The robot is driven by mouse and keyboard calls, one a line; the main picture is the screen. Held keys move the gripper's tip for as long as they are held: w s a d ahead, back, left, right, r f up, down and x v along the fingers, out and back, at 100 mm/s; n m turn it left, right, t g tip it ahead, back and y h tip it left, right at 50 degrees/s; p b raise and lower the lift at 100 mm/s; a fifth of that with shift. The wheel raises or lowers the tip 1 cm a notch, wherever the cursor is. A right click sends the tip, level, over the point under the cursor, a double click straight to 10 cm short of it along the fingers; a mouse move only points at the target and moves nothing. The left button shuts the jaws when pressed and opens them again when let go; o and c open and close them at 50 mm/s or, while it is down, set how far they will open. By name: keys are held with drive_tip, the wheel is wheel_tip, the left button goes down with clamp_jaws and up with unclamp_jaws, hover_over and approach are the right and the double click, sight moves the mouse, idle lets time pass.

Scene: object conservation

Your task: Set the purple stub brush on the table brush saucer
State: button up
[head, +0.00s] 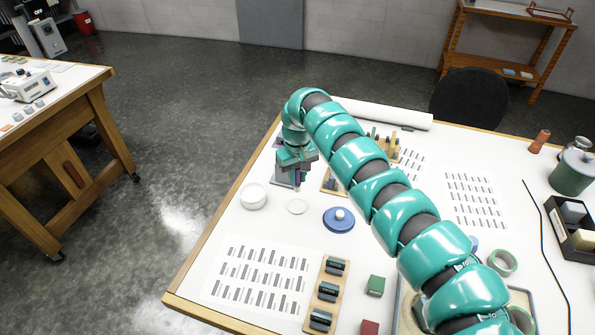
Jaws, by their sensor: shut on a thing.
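My gripper (297,181) points down over the far left part of the white table (222,238). It is shut on the purple stub brush (297,178), of which only a thin purple strip shows between the fingers. Whether the brush touches anything below is too small to tell.
A wooden rack of dark blocks (327,293), a green block (375,286) and a printed sheet (262,278) lie nearer.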

sight(297, 186)
drive_tip(key=shift+f+b, duration=0.35)
drive_tip(key=shift+f, duration=1.45)
drive_tip(key=shift+w+f+b, duration=0.1)
drive_tip(key=shift+f+b, duration=1.1)
drive_tip(key=shift+f, duration=0.7)
drive_tip(key=shift+f, duration=0.15)
drive_tip(key=o, duration=0.9)
drive_tip(key=shift+o, duration=0.2)
wheel_tip(297, 186, up, 17)
drive_tip(key=b, duration=0.6)
drive_tip(key=shift+r, duration=0.2)
